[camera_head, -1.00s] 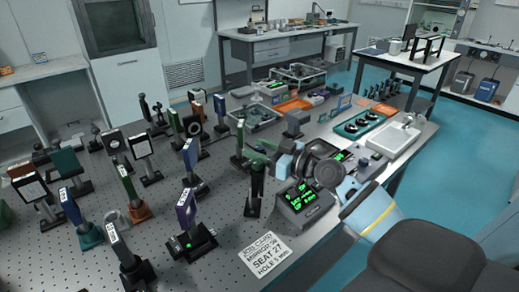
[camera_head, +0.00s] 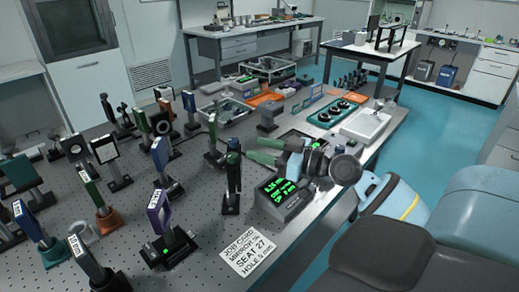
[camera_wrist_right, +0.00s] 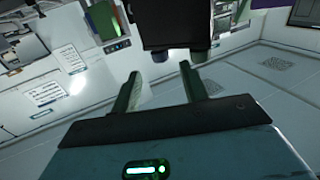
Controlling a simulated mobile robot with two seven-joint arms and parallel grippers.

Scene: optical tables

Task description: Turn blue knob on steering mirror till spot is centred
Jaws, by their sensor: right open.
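A dark upright mount on a black post (camera_head: 232,180), likely the steering mirror, stands on the perforated table left of my right gripper. My right gripper (camera_head: 252,150) is open, with its green fingers pointing left at the mount's top and a small gap between. In the right wrist view the two fingers (camera_wrist_right: 160,92) are apart with nothing between them. Which is the blue knob is hard to tell. My left gripper is out of view.
A readout box with green text (camera_head: 283,198) stands under my right gripper. A job card (camera_head: 248,252) lies in front. Several mounted optics, including a purple plate (camera_head: 158,213), crowd the left.

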